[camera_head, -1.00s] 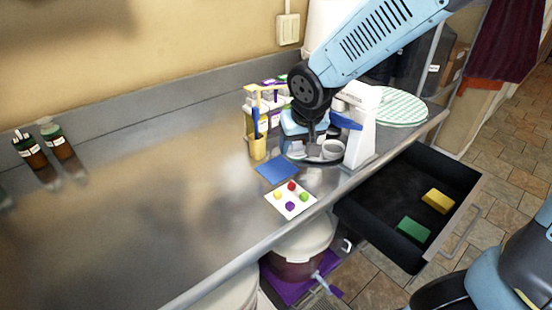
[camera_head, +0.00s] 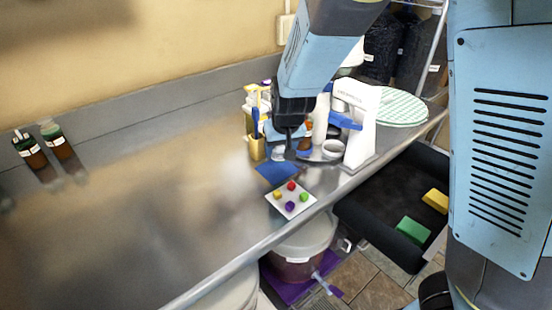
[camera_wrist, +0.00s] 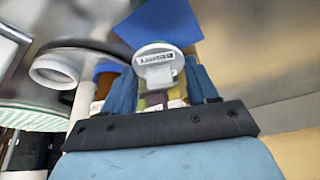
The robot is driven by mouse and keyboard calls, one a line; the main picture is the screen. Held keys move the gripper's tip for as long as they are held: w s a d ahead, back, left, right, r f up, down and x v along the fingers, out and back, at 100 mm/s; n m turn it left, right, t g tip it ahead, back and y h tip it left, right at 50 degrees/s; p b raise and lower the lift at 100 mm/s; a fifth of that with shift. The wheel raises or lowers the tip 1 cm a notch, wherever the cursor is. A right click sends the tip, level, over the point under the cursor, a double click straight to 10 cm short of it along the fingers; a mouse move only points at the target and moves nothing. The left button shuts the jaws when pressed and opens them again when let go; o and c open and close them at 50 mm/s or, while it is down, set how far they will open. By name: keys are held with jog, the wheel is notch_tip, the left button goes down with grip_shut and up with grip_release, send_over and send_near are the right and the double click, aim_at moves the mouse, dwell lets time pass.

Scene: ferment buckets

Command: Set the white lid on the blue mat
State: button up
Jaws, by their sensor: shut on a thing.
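The white lid (camera_wrist: 148,49), round with a printed label, is between the two blue fingers of my gripper (camera_wrist: 162,74) in the wrist view. My gripper is shut on it. The blue mat (camera_head: 272,175) lies flat on the steel counter, and shows just beyond the lid in the wrist view (camera_wrist: 160,20), partly covered by it. In the head view my gripper (camera_head: 289,152) hangs just above the mat's far right side. The lid is hard to make out there, and the mat's far corner is partly hidden by my gripper.
A white card with coloured balls (camera_head: 281,205) lies in front. The left counter is mostly clear.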

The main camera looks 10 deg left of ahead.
aim_at(278, 154)
jog(key=shift+w+a+f, duration=0.3)
jog(key=shift+f, duration=0.3)
jog(key=shift+w+a+f, duration=0.3)
jog(key=shift+f, duration=1.6)
jog(key=o, duration=1)
jog(key=shift+f, duration=0.1)
jog(key=shift+v, duration=5.45)
jog(key=shift+s+r, duration=0.2)
jog(key=shift+r, duration=0.4)
jog(key=shift+d, duration=0.1)
